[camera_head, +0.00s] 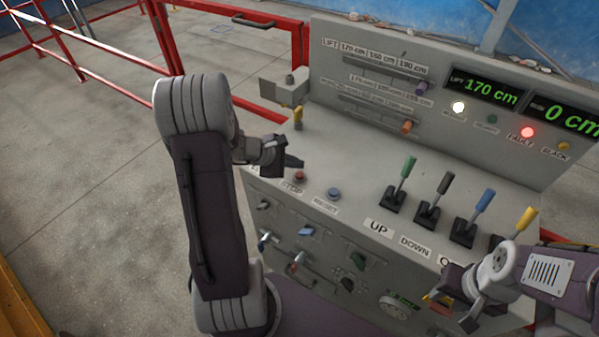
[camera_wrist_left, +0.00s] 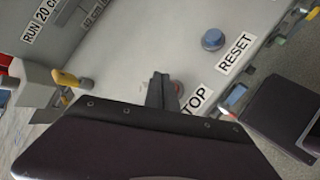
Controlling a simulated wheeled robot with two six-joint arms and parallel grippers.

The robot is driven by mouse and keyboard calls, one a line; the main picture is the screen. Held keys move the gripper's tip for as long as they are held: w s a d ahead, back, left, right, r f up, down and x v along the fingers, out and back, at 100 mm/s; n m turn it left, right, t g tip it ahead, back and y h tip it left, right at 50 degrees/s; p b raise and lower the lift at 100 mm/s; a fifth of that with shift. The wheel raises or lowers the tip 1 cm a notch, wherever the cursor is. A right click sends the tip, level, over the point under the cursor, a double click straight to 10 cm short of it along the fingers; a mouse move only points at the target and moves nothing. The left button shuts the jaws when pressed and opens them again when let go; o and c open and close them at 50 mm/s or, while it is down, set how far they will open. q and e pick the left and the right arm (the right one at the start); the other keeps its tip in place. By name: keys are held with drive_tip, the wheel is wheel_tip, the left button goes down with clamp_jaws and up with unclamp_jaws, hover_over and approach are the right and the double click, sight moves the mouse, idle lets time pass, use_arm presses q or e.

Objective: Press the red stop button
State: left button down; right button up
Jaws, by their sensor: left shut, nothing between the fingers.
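The red stop button (camera_head: 300,176) sits on the desk of the grey control panel, just above its STOP label (camera_head: 291,187). My left gripper (camera_head: 298,162) is shut and empty, with its tip just beside and above the button in the head view. In the left wrist view the shut fingers (camera_wrist_left: 161,92) cover most of the button, and a bit of its red edge (camera_wrist_left: 177,88) shows beside them. I cannot tell whether the tip touches it. My right gripper (camera_head: 458,303) is in front of the panel at lower right; its finger opening is unclear.
A blue RESET button (camera_head: 333,194) is right of the stop button. Several coloured levers (camera_head: 437,195) stand further right on the desk. A yellow-handled lever (camera_head: 298,115) is at the left edge. Lit displays (camera_head: 485,90) and lamps are on the upright panel. Red railings (camera_head: 235,50) stand behind.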

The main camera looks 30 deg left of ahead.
sight(297, 175)
use_arm(q)
wheel_tip(297, 175, up, 4)
drive_tip(key=p, duration=0.2)
drive_tip(key=shift+r+p, duration=0.1)
drive_tip(key=shift+p, duration=0.2)
idle(0.5)
